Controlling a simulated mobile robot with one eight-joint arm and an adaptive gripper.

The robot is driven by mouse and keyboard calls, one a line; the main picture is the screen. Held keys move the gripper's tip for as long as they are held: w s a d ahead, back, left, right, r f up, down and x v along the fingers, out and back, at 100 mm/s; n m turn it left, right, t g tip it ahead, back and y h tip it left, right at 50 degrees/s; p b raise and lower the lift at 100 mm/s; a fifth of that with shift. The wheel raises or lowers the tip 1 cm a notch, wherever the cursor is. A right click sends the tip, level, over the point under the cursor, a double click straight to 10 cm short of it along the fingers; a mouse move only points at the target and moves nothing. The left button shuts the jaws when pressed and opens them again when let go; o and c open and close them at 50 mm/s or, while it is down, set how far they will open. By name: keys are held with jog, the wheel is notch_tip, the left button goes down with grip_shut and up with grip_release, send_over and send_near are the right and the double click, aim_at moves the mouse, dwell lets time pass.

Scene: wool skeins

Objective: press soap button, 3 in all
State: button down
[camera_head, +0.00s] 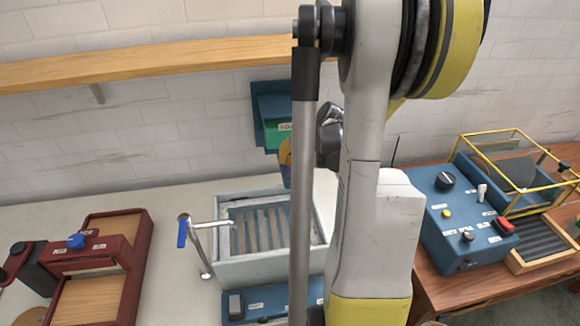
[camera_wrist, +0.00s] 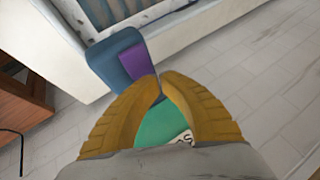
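The soap dispenser (camera_head: 265,108) is a dark blue box on the tiled wall, with a green front part (camera_head: 279,134) bearing a partly hidden label. In the wrist view the green part (camera_wrist: 163,122) shows between and behind my fingers, with a piece of its label. My gripper (camera_wrist: 160,86) has yellow ridged fingers whose tips come together, with nothing seen held between them. It is over the green part; I cannot tell whether it touches it. A blue piece with a purple patch (camera_wrist: 135,61) lies beyond the fingertips. In the head view my arm hides most of the gripper.
A grey basin (camera_head: 265,270) with a slatted bottom and a blue-handled tap (camera_head: 183,230) is below the dispenser. A wooden shelf (camera_head: 150,65) runs above. A dark red box (camera_head: 90,275) stands left, a blue control box (camera_head: 465,225) right.

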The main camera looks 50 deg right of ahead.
aim_at(287, 167)
jog(key=shift+r, duration=0.2)
notch_tip(287, 167, up, 5)
jog(key=p, duration=0.3)
jog(key=shift+p, duration=0.3)
jog(key=shift+f, duration=0.1)
dwell(0.7)
